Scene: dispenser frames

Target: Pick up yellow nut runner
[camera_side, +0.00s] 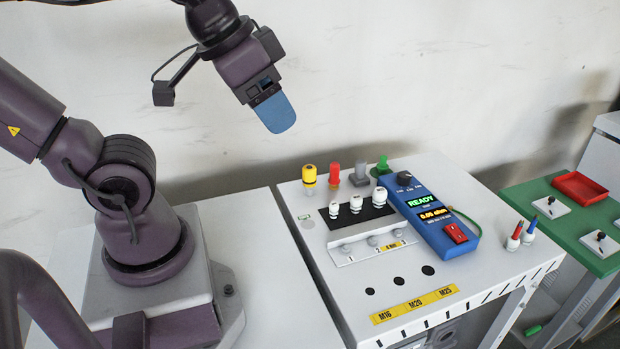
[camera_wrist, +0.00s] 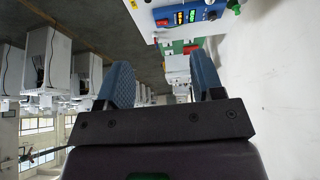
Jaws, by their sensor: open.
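The yellow nut runner (camera_side: 309,175) stands upright at the back left of the white dispenser table, leftmost in a row of coloured nut runners. My gripper (camera_side: 275,115) hangs in the air above and to the left of it, well apart from it. The wrist view shows the two blue fingers of my gripper (camera_wrist: 163,78) spread apart with nothing between them. I cannot make out the yellow nut runner in the wrist view.
Red (camera_side: 335,173), grey (camera_side: 359,174) and green (camera_side: 382,165) nut runners stand to its right. White fittings on a black strip (camera_side: 349,217) and a blue meter (camera_side: 428,217) reading READY are in front. A wall (camera_side: 420,80) rises behind. The left table top (camera_side: 255,250) is bare.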

